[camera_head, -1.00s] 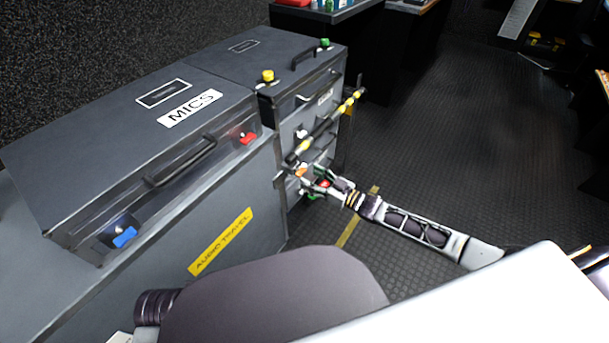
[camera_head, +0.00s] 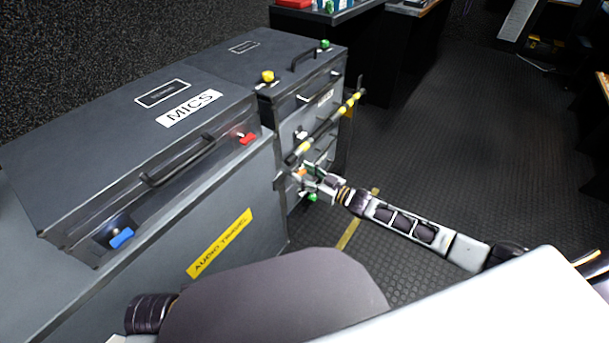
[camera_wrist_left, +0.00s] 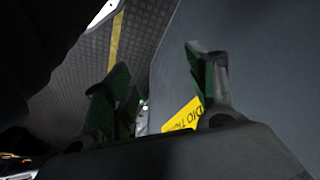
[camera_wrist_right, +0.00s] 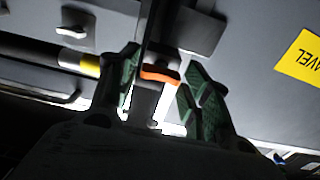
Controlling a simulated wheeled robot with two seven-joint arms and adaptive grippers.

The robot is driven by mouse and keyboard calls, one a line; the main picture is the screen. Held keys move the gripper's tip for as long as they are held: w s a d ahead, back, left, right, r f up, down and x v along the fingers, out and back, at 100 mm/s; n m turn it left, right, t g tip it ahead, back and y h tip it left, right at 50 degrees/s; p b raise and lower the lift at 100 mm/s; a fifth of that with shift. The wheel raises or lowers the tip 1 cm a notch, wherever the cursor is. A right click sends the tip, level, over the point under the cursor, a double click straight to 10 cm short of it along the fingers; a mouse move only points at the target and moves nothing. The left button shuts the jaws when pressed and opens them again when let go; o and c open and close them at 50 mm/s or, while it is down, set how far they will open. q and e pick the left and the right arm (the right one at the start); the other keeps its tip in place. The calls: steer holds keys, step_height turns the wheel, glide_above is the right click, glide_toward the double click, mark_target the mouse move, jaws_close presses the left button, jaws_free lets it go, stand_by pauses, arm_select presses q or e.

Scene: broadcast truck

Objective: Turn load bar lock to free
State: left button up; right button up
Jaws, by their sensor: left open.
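The load bar (camera_head: 325,127), a black bar with yellow bands, runs across the front of the drawer case in the head view. A small orange lever (camera_wrist_right: 160,75), apparently its lock, sits at the near end below the bar. My right gripper (camera_head: 305,177) is at this end; in the right wrist view, its green-padded fingers (camera_wrist_right: 163,85) stand apart with the orange lever between them. I cannot tell whether either finger touches it. My left gripper (camera_wrist_left: 165,75) is open and empty beside a grey panel; the head view does not show its fingers.
The MICS case (camera_head: 130,140) has red and blue latches and stands on a grey cabinet with a yellow label (camera_head: 220,243). The drawer case (camera_head: 262,62) has yellow and green knobs on top. The dark textured floor (camera_head: 450,140) to the right is clear.

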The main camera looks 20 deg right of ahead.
steer(key=c, duration=0.5)
arm_select(q)
steer(key=shift+w+r, duration=0.2)
steer(key=shift+w, duration=0.15)
arm_select(e)
steer(key=shift+c, duration=0.6)
